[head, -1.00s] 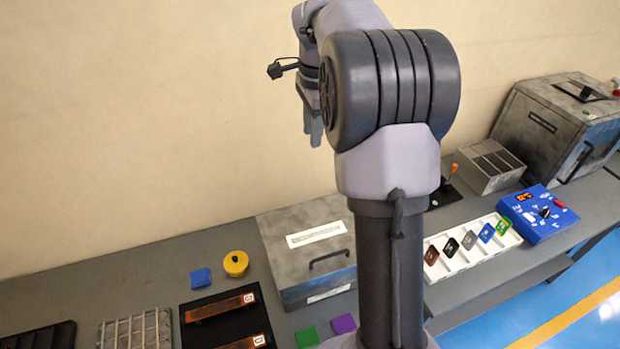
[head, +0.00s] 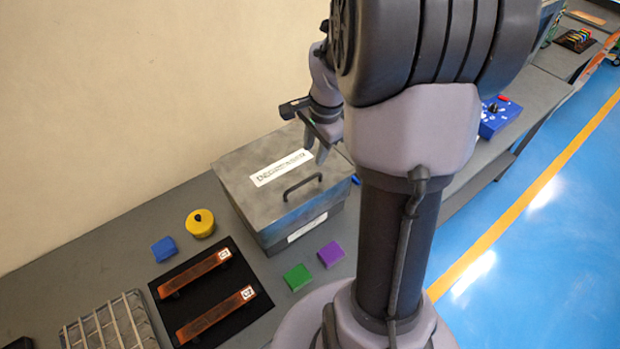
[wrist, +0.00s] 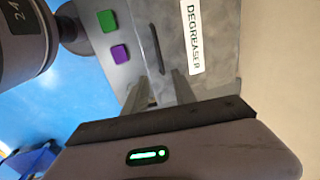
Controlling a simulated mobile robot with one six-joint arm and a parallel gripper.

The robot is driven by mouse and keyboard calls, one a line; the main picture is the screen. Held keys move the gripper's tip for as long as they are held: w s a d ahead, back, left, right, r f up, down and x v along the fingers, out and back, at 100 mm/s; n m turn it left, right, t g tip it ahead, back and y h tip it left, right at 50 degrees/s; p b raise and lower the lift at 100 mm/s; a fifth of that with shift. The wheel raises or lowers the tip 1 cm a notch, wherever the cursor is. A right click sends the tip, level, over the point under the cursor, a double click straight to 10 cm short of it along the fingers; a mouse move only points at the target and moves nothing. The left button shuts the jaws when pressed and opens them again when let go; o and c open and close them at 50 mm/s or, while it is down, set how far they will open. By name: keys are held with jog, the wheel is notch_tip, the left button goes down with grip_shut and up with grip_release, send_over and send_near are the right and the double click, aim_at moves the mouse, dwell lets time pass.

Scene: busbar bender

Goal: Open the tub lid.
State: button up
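The grey tub (head: 312,227) stands on the bench with its flat lid (head: 240,190) shut. The lid carries a white label, read as DEGREASER in the wrist view (wrist: 192,38), and a dark bar handle (head: 303,187) near its front edge. The handle also shows in the wrist view (wrist: 157,50). My gripper (head: 315,156) is over the right part of the lid, pointing down, apart from the handle. In the wrist view my gripper's fingers (wrist: 161,76) are spread with nothing between them, and the handle lies beyond their tips. My arm hides the tub's far right corner.
Green (head: 298,277) and purple (head: 331,254) blocks lie in front of the tub. A blue control box (head: 498,117) is at right.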

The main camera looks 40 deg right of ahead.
aim_at(308, 179)
jog(key=f, duration=0.4)
jog(key=w+f+b, duration=0.1)
jog(key=f, duration=0.3)
jog(key=w+f+b, duration=0.1)
jog(key=f, duration=0.3)
jog(key=shift+w+f, duration=0.1)
jog(key=shift+w, duration=0.1)
grip_shut()
dwell(0.8)
